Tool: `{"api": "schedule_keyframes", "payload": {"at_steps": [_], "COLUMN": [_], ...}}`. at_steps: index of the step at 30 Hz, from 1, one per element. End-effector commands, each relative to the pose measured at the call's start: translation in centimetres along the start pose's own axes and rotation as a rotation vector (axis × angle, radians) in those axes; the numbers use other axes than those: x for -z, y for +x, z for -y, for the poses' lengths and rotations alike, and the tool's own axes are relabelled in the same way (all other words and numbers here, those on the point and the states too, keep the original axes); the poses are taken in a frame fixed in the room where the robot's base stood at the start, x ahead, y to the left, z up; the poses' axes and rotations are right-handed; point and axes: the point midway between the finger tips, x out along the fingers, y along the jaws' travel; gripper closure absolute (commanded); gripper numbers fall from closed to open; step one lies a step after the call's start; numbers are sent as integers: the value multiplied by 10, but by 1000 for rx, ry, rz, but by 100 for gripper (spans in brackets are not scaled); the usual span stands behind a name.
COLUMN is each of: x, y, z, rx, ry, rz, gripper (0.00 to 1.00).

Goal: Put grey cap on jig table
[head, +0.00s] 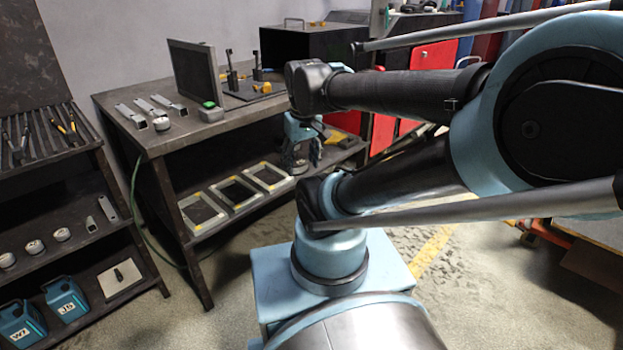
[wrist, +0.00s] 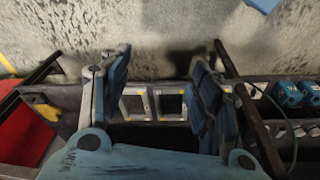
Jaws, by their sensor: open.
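Several small round grey-white caps are in the head view. One cap (head: 161,123) sits on the dark workbench (head: 150,92), which I take to be the jig table, beside metal brackets. Others, such as this cap (head: 62,234), stand in a row on the left rack's shelf. My gripper (head: 297,168) hangs by the workbench's right front, apart from every cap. In the wrist view my gripper (wrist: 160,68) is open and empty, with its fingers spread over the floor and lower-shelf edge.
Framed trays (head: 237,192) lie on the workbench's lower shelf. Red cabinets (head: 435,55) stand behind my arm.

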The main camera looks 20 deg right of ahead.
Motion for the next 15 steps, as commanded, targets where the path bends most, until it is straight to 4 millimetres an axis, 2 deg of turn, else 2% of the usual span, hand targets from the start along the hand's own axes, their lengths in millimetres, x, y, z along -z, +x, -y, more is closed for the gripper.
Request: {"api": "schedule_keyframes", "payload": {"at_steps": [1, 6, 15], "x": [-13, -39, -44], "y": [11, 33, 38], "z": [-4, -14, -15], "rx": [-5, -14, -15], "ry": [56, 177, 209], "rz": [-3, -10, -13], "gripper": [43, 43, 43]}}
